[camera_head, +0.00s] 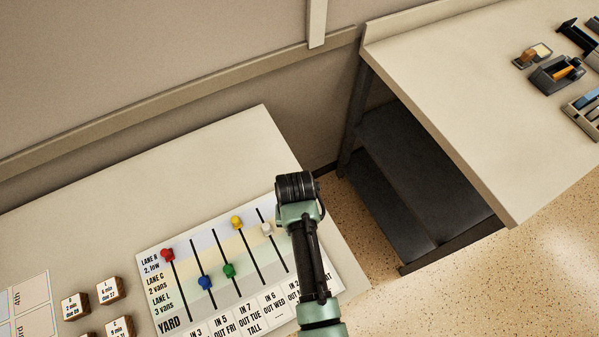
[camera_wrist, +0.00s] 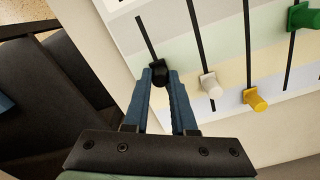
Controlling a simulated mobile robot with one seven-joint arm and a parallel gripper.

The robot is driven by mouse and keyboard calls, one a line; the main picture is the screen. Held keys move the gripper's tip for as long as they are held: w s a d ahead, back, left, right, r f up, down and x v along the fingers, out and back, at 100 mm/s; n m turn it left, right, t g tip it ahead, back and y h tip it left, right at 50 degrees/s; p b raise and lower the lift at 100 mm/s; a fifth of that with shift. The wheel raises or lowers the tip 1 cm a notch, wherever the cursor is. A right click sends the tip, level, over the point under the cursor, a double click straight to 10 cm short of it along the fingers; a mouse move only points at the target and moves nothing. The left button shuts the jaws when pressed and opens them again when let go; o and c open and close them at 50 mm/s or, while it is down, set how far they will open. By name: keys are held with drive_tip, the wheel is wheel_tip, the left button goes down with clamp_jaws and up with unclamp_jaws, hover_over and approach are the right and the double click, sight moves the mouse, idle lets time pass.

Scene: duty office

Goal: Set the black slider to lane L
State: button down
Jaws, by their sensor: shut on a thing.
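The black slider (camera_wrist: 158,72) is between the fingertips of my gripper (camera_wrist: 160,80) in the wrist view. The two blue fingers are shut on its knob. Its slot runs from the knob toward the top of that view; the rest is hidden by the fingers. The knob appears near the border of the greenish and cream bands; its exact lane is hard to tell. In the head view my arm covers the black slider and fingertips.
Red (camera_head: 167,254), blue (camera_head: 205,282), green (camera_head: 229,270), yellow (camera_head: 237,222) and white (camera_head: 267,228) sliders stand in neighbouring slots. The white one is closest to my fingers. Labelled wooden blocks (camera_head: 109,290) lie left of the board. A second desk (camera_head: 470,90) stands at right.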

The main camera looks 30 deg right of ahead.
drive_tip(key=shift+s, duration=0.2)
drive_tip(key=c, duration=1)
unclamp_jaws()
drive_tip(key=shift+s+r, duration=0.1)
drive_tip(key=shift+s, duration=0.05)
drive_tip(key=shift+c, duration=0.2)
drive_tip(key=o, duration=0.3)
wheel_tip(320, 180, up, 13)
drive_tip(key=shift+f, duration=0.1)
